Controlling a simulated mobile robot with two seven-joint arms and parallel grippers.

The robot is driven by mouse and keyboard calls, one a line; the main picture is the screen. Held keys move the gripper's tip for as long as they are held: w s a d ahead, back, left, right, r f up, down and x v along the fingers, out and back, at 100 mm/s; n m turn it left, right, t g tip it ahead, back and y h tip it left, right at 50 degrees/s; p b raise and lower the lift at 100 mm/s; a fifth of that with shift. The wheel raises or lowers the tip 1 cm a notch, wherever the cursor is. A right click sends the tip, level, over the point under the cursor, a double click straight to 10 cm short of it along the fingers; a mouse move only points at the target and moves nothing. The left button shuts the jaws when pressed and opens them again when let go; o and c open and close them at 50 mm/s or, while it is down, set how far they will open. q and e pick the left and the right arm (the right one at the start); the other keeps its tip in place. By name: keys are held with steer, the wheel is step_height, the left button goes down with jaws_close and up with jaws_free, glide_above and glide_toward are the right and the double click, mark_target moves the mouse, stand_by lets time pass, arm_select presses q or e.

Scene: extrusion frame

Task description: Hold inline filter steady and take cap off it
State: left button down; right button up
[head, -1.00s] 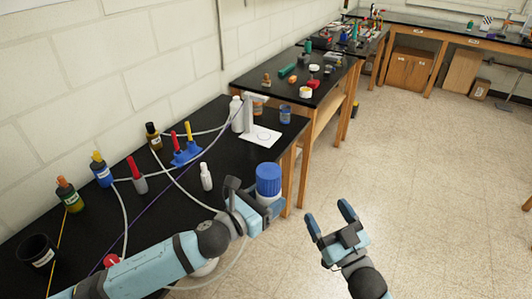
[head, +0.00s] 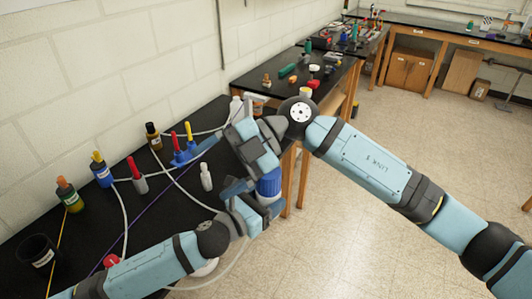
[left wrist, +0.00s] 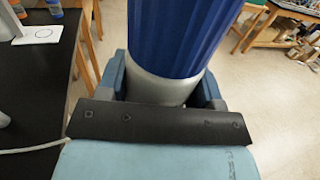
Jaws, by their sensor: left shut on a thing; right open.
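The inline filter has a ribbed blue cap (head: 270,183) on top, which also shows in the left wrist view (left wrist: 178,35). Below the cap is its pale grey body (left wrist: 158,88), mostly hidden in the head view. My left gripper (head: 264,205) is shut on the body, with a finger on either side, and holds the filter upright with the cap on. My right gripper (head: 219,168) is open and empty. In the head view its fingers point left and its palm overlaps the area just above and left of the cap; I cannot tell the depth between them.
On the black bench (head: 75,240) stand several bottles, a dark cup (head: 38,252), a blue holder (head: 184,156) with coloured-handled items, and a small white bottle (head: 206,177). Pale tubes cross the bench. A second table (head: 290,82) stands behind.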

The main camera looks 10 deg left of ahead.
mark_target(266, 182)
steer(key=w+d+f+m+t+h, duration=0.1)
steer(key=w+d+t+h, duration=0.1)
steer(key=w+h, duration=0.1)
steer(key=w+d+f+m+t+h, duration=0.1)
steer(key=w+d+f+t+h, duration=0.1)
steer(key=w+t+h, duration=0.1)
steer(key=w+d+f+m+t+h, duration=0.1)
steer(key=w+d+t+h, duration=0.1)
steer(key=w+d+h, duration=0.1)
steer(key=shift+w+f+m+t+h, duration=0.15)
steer(key=shift+w+h, duration=0.1)
steer(key=shift+h, duration=0.4)
steer(key=shift+w+m+t+h, duration=0.15)
steer(key=shift+w+h, duration=0.05)
steer(key=shift+h, duration=0.45)
step_height(266, 182, down, 8)
steer(key=shift+r, duration=0.1)
steer(key=shift+c, duration=0.4)
